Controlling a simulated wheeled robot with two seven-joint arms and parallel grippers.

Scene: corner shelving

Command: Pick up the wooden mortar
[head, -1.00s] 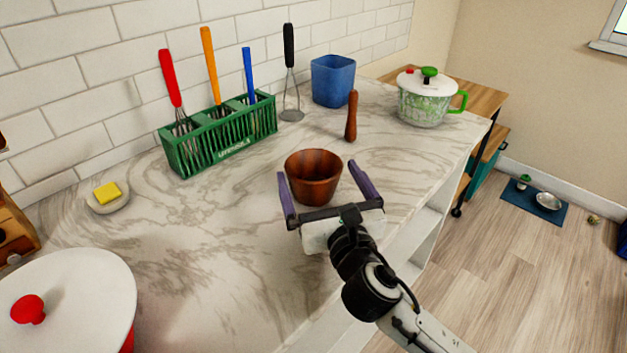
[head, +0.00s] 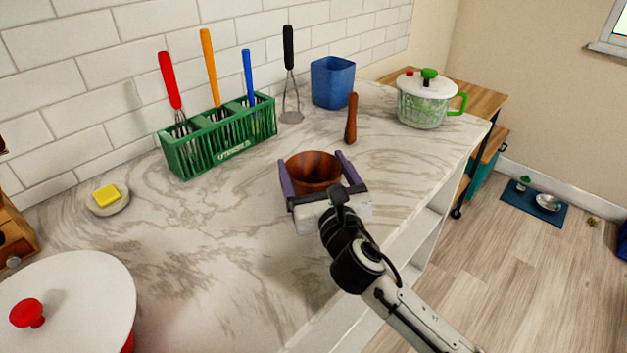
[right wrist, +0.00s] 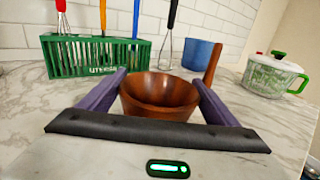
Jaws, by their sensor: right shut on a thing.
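The wooden mortar (head: 314,171) is a brown, empty bowl on the marble counter. In the head view my right gripper (head: 311,170) is shut on it, with one purple finger on each side. The right wrist view shows the mortar (right wrist: 160,92) upright between the two fingers of the right gripper (right wrist: 160,95). Its lower front is hidden behind the gripper's palm. The brown pestle (head: 351,118) stands upright on the counter behind the mortar. My left gripper is not in view.
A green rack (head: 220,137) with whisks stands at the back left. A blue cup (head: 333,82) and a white-green pot (head: 422,104) stand behind. A white lidded pot (head: 80,300) is front left, a sponge dish (head: 108,203) behind it. The counter's left middle is clear.

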